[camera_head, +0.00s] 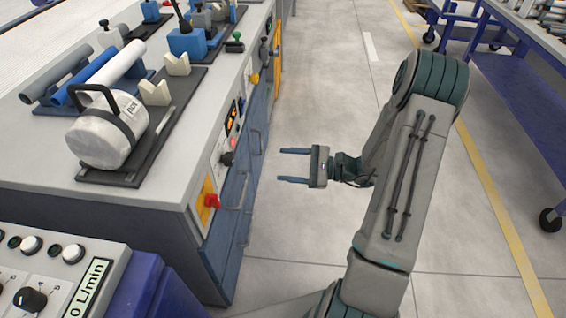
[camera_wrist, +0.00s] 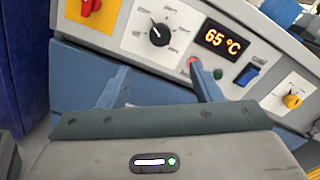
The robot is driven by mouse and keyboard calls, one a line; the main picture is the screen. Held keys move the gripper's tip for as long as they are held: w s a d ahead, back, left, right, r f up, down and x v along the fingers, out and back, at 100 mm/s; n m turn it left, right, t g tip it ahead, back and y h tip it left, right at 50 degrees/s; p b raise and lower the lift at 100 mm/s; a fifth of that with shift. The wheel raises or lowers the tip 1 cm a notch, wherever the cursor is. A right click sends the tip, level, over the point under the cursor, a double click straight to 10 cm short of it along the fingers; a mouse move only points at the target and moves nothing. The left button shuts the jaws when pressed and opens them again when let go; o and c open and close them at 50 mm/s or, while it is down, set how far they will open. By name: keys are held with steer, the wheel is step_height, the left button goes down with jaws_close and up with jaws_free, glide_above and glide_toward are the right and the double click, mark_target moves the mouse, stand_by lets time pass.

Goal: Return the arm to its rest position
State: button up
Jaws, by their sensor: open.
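My gripper (camera_head: 282,166) is open and empty in the head view. It hangs over the aisle at the right side of the workbench, its two fingers pointing left toward the bench's control panel. In the wrist view my gripper (camera_wrist: 160,84) shows two blue-grey fingers spread apart with nothing between them. My arm folds up and back at the right of the head view. Several pipes, among them a white one (camera_head: 117,64) and a blue one (camera_head: 92,73), lie side by side on the workbench (camera_head: 40,150), apart from my gripper.
The bench front carries a red switch (camera_head: 211,200), knobs and a display (camera_wrist: 222,39) reading 65 °C. A blue cart (camera_head: 520,100) stands at right. The aisle floor (camera_head: 320,60) beyond my gripper is clear.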

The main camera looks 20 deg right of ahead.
stand_by(0.3)
steer(key=s+a+r+n+g+h+p, duration=0.4)
steer(key=s+r+n+g+p, duration=0.15)
steer(key=r, duration=0.25)
steer(key=s+a+r+n+g+h+p, duration=0.3)
steer(key=s+r+n+g+p, duration=0.15)
steer(key=s+r, duration=0.35)
steer(key=s+d+r+n+t+h+p, duration=0.2)
steer(key=r+n+t+h+p, duration=0.1)
steer(key=r, duration=0.6)
steer(key=s+d+r+n+t+h+p, duration=0.2)
steer(key=s+r+n+t+h+p, duration=0.1)
steer(key=r+h+p, duration=0.3)
step_height(320, 180, up, 4)
steer(key=shift+d+f+h+p, duration=0.2)
steer(key=shift+f+h+p, duration=0.1)
steer(key=shift+p, duration=0.75)
